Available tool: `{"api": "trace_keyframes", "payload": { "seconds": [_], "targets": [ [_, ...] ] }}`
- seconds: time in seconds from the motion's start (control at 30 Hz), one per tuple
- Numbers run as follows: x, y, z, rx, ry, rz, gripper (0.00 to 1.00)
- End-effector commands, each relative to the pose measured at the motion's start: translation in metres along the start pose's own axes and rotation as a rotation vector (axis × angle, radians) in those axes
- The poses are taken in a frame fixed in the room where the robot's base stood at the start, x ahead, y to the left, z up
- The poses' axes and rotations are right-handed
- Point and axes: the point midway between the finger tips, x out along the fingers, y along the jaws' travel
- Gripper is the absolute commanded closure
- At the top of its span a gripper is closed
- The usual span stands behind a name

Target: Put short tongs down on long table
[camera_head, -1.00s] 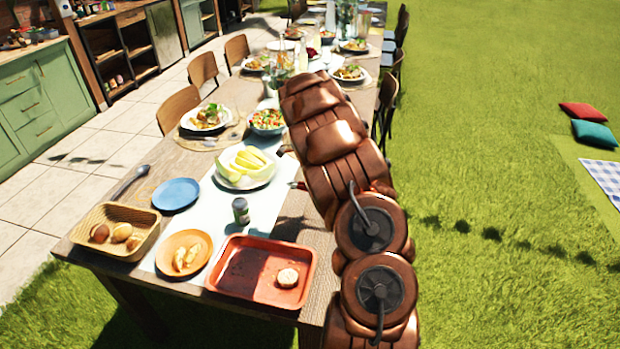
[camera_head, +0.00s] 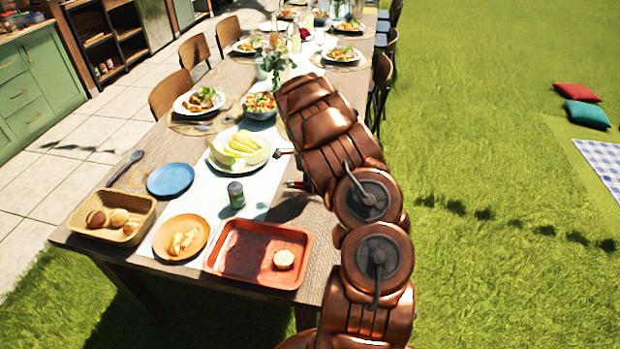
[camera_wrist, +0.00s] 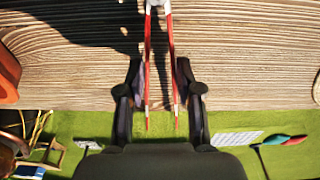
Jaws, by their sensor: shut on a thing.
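The short tongs (camera_wrist: 171,45) have red arms and a pale metal joint at the top of the wrist view. My gripper (camera_wrist: 160,76) is shut on them, with one dark finger on each side of the two red arms. The long table (camera_head: 318,225) is wooden, and its bare planks also fill the upper part of the wrist view (camera_wrist: 70,75). The tongs are over the table's edge area, with the grass beyond it below. A dark shadow falls on the planks. In the head view my arm hides most of the gripper and tongs. I cannot tell whether the tongs touch the table.
A blue plate (camera_head: 170,180) and a bread basket (camera_head: 112,217) lie further left. Chairs line both sides.

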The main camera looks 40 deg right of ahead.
Motion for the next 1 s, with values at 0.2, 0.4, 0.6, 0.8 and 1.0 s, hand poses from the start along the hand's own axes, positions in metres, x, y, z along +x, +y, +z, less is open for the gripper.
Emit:
{"api": "trace_keyframes", "payload": {
  "seconds": [0.2,0.4,0.6,0.8,1.0],
  "targets": [
    [0.0107,-0.0002,0.0017,-0.001,0.0,-0.001,0.7],
    [0.0102,-0.0003,0.0015,-0.001,0.0,-0.002,0.7],
    [0.0101,-0.0003,0.0014,-0.001,0.0,-0.002,0.52],
    [0.0102,-0.0003,0.0014,-0.001,0.0,-0.002,0.36],
    [0.0104,-0.0002,0.0014,-0.001,0.0,-0.001,0.36]
  ]
}}
